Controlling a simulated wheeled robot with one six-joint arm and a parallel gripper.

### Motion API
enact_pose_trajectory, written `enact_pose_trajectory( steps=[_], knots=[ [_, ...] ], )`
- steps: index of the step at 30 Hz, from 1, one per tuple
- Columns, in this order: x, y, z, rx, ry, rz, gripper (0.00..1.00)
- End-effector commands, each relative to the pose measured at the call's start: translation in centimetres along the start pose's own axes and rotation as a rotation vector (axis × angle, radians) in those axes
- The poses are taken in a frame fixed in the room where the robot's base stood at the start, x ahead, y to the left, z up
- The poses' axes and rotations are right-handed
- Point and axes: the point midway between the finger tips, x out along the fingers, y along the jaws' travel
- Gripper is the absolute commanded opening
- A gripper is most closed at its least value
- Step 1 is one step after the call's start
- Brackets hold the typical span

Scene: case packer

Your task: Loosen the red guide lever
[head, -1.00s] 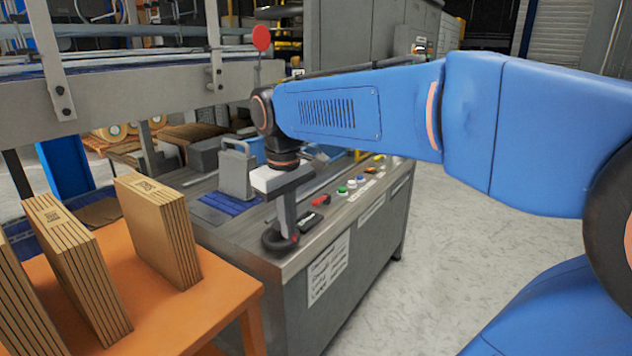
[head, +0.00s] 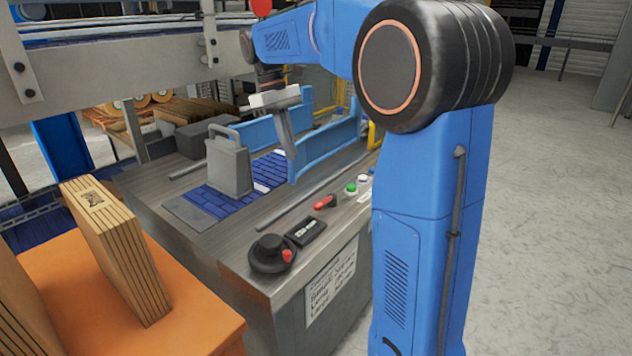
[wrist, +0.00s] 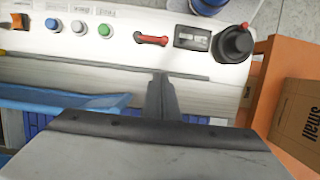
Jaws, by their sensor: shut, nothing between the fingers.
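The red guide lever (head: 326,202) lies on the metal top of the machine, between the small counter display (head: 306,231) and the green button (head: 351,188). In the wrist view the red lever (wrist: 151,39) lies beyond my fingertips, roughly level across the picture. My gripper (head: 291,166) is shut and empty, pointing down near the blue guide rails (head: 325,147). It is apart from the lever, farther back over the machine. In the wrist view the shut fingers (wrist: 162,78) end short of the lever, with nothing between them.
A black handwheel with a red knob (head: 270,254) sits at the near corner. A grey handled block (head: 229,164) stands on the blue belt. Several buttons (wrist: 80,27) line the panel beside the lever. An orange table with cartons (head: 115,250) stands at the left.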

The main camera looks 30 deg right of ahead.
Motion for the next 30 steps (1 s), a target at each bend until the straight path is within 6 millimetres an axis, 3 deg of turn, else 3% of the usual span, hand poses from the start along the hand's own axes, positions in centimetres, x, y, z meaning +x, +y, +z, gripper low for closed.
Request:
enact_pose_trajectory(
  steps=[17,30],
  knots=[
    [0.5,0.2,-0.3,-0.004,-0.008,-0.002,0.0],
    [7.4,0.1,-0.2,-0.004,-0.01,-0.003,0.0]
  ],
)
